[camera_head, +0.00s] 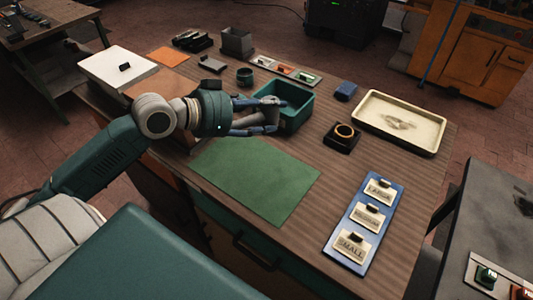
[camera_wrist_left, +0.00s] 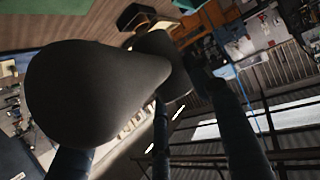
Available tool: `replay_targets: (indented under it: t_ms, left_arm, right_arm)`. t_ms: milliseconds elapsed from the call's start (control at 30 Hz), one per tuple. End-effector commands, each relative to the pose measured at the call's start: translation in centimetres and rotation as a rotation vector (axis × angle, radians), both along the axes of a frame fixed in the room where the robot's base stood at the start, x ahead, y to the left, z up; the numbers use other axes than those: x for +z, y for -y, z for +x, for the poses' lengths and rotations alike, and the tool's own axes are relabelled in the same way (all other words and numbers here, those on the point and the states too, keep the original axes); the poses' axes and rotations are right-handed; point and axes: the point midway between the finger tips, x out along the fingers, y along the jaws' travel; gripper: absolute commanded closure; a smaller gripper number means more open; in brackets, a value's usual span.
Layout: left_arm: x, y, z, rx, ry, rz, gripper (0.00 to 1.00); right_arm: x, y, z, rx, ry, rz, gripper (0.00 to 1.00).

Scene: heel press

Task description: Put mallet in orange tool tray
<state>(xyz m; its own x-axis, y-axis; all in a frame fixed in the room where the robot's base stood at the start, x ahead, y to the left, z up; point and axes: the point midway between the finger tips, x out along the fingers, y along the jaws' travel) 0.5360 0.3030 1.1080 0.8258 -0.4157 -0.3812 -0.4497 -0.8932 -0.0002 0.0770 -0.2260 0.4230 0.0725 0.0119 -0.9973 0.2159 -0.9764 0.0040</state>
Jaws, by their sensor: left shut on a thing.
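My left gripper (camera_head: 268,115) is shut on a dark grey, rounded thing, which I take to be the mallet, over the near side of a green tray (camera_head: 309,108). In the left wrist view the mallet (camera_wrist_left: 90,90) is large and close, with a broad rounded end and a narrower part to the right, between my dark blue fingers. In the head view my fingers mostly hide it. I cannot tell whether it touches the green tray. A flat orange piece (camera_head: 168,56) lies at the back left; no clearly orange tray shows. My right gripper is out of view.
A green mat (camera_head: 255,180) lies in front. To the right are a black block with a yellow ring (camera_head: 342,138), a blue thing (camera_head: 345,91), a cream tray (camera_head: 400,122) and a blue size board (camera_head: 363,222).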

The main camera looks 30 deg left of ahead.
Motion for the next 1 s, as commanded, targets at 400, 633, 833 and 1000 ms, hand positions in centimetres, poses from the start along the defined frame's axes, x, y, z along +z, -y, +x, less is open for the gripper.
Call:
replay_targets:
  t_ms: [400, 633, 833, 1000]
  left_arm:
    - [-9.1, 0.0, 0.1, 0.001, 0.005, -0.001, 1.00]
    - [-11.0, 0.0, 0.1, 0.001, 0.006, -0.001, 1.00]
    - [-13.8, 0.0, 0.1, 0.002, 0.006, -0.002, 1.00]
    - [-14.4, 0.0, 0.1, 0.000, 0.007, 0.001, 1.00]
  right_arm:
    - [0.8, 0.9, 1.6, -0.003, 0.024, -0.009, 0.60]
    - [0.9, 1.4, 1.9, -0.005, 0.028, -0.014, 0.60]
    - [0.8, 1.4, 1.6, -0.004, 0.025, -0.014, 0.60]
    - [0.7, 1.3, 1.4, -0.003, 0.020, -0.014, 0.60]
